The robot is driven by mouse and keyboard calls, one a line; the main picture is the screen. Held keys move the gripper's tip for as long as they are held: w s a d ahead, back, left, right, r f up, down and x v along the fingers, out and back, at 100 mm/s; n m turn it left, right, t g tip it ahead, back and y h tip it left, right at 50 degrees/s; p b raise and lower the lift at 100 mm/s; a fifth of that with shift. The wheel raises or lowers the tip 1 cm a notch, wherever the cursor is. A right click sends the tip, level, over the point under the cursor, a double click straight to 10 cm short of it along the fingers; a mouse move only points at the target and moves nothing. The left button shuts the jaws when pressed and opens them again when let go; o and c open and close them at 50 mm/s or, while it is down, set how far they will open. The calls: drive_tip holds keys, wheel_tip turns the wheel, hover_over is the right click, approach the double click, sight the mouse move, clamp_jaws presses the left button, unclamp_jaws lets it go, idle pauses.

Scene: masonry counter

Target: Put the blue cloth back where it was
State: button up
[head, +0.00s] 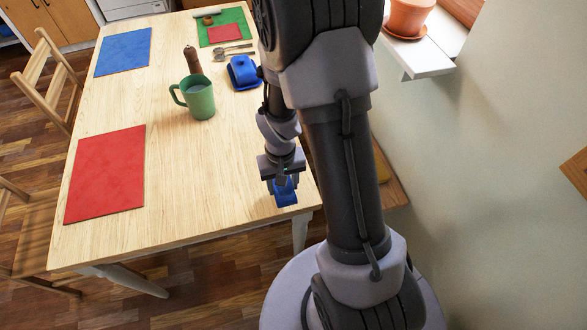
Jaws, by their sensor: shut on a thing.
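The blue cloth (286,195) is small and bunched at the near right corner of the wooden table. My gripper (283,183) points down and is shut on it. I cannot tell whether the cloth rests on the table or hangs just above it. My gripper and arm hide part of the cloth and of the table's right side.
On the table (190,170) are a red mat (106,174), a blue mat (123,52), a green mug (199,98), a brown mill (192,61), a blue lidded dish (243,72) and a green mat (237,17). The table's front middle is clear. Chairs stand left.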

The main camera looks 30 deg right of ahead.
drive_tip(key=w+d, duration=0.3)
drive_tip(key=w+d+f+b, duration=0.1)
drive_tip(key=w+d, duration=0.1)
drive_tip(key=shift+w, duration=0.15)
drive_tip(key=shift+w+d+f, duration=0.1)
drive_tip(key=shift+w+d, duration=0.05)
drive_tip(key=shift+w, duration=0.05)
drive_tip(key=shift+f+b, duration=0.95)
drive_tip(key=shift+f, duration=0.55)
drive_tip(key=shift+f, duration=0.2)
drive_tip(key=o, duration=1.3)
